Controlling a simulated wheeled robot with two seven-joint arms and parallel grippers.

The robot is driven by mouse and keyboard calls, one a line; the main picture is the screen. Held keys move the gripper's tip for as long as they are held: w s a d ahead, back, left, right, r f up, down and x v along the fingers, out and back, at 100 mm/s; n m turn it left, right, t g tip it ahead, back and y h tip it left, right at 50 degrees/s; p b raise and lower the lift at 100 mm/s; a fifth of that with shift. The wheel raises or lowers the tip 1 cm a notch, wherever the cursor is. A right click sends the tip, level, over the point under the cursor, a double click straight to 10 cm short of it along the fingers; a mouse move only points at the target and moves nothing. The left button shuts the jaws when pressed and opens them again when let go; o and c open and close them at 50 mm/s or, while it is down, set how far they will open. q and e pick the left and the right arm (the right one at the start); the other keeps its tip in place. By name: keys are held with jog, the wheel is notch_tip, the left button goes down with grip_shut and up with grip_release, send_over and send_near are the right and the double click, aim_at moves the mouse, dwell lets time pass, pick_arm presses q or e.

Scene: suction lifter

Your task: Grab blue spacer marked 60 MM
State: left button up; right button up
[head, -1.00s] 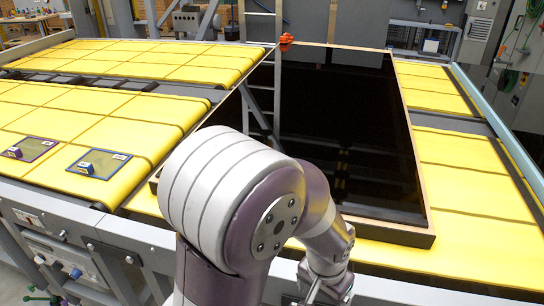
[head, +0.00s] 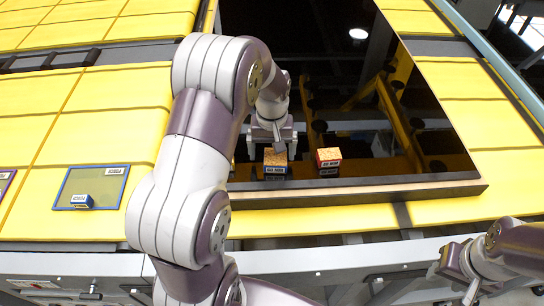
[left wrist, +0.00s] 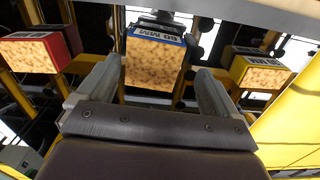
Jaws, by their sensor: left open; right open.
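The blue spacer (head: 275,158) stands near the front edge of the dark glossy panel (head: 345,70), with a speckled tan face. In the left wrist view its blue edge and "60 MM" label show on the spacer (left wrist: 154,62). My left gripper (head: 272,141) is open just behind it in the head view. In the left wrist view its fingers are spread to either side of the spacer's near end; I cannot tell whether they touch it. My right gripper (head: 452,280) is open and empty at lower right, away from the panel.
A red spacer (head: 328,159) stands right of the blue one. A yellow spacer (left wrist: 258,70) shows at right in the left wrist view. A blue-edged mat (head: 108,181) with a small blue block (head: 82,201) lies on the yellow surface at left. The panel's rim (head: 400,190) is raised.

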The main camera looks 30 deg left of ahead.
pick_arm(q)
jog(key=shift+w+d+f, duration=0.2)
jog(key=shift+d+f, duration=0.65)
jog(key=shift+f, duration=0.1)
jog(key=shift+s+d, duration=0.1)
jog(key=shift+s, duration=0.1)
jog(key=shift+s+a+r, duration=0.1)
jog(key=shift+s+a, duration=0.1)
jog(key=shift+s, duration=0.05)
jog(key=shift+a, duration=0.2)
jog(key=c, duration=0.3)
jog(key=shift+a, duration=0.15)
jog(key=c, duration=0.6)
jog(key=shift+w, duration=0.15)
jog(key=shift+c, duration=0.8)
jog(key=shift+d, duration=0.2)
